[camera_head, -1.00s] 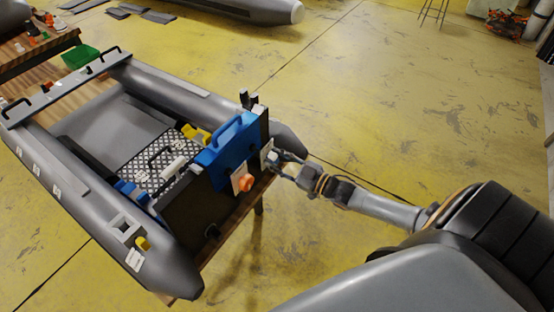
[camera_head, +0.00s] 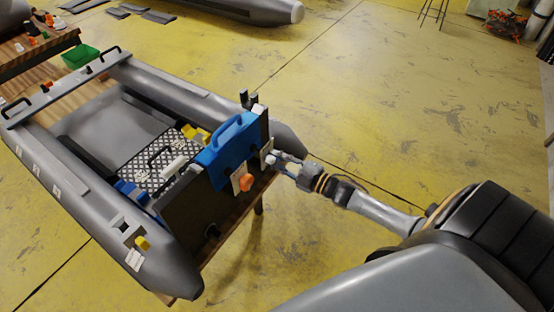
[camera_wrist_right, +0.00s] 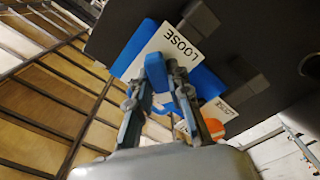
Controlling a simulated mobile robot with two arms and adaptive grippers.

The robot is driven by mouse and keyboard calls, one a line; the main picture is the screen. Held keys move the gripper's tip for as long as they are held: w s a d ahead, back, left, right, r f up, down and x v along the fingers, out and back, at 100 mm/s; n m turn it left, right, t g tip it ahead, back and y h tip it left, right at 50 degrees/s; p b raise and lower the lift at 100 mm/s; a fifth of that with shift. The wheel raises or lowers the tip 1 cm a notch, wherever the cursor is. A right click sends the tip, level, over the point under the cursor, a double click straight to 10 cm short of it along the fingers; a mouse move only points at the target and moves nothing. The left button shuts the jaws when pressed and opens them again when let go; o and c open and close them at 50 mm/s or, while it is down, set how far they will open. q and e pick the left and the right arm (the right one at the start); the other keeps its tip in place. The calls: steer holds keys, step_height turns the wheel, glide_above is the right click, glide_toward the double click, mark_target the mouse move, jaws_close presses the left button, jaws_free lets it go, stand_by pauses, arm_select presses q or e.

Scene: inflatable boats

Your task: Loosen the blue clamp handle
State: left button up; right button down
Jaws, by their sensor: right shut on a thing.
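The blue clamp (camera_head: 228,140) sits over the black transom board of a grey inflatable boat (camera_head: 175,255). White label plates are on the board; one in the right wrist view reads "LOOSE" (camera_wrist_right: 172,50). My right gripper (camera_head: 277,160) is at the board's outer face, right of the clamp's orange knob (camera_head: 246,182). In the right wrist view my right gripper (camera_wrist_right: 168,72) is shut on a small blue handle (camera_wrist_right: 160,108), in front of the "LOOSE" plate. The fingers hide part of the handle. My left gripper is not in view.
The boat rests on a wooden table, whose edge (camera_head: 240,210) shows below the transom. The yellow floor right of the boat is mostly clear.

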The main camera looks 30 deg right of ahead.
steer(key=n, duration=0.2)
steer(key=n+b, duration=0.1)
steer(key=n, duration=0.1)
steer(key=shift+f+n, duration=0.2)
steer(key=shift+n, duration=0.1)
steer(key=shift+n+b, duration=0.4)
steer(key=shift+n, duration=0.4)
steer(key=shift+r+n, duration=0.2)
steer(key=shift+n, duration=0.4)
steer(key=n+b, duration=0.2)
steer(key=n, duration=0.1)
steer(key=shift+f+n, duration=0.25)
steer(key=shift+n, duration=0.05)
steer(key=shift+n+b, duration=0.7)
steer(key=shift+n, duration=0.5)
steer(key=shift+r+n, duration=0.2)
steer(key=shift+n, duration=0.4)
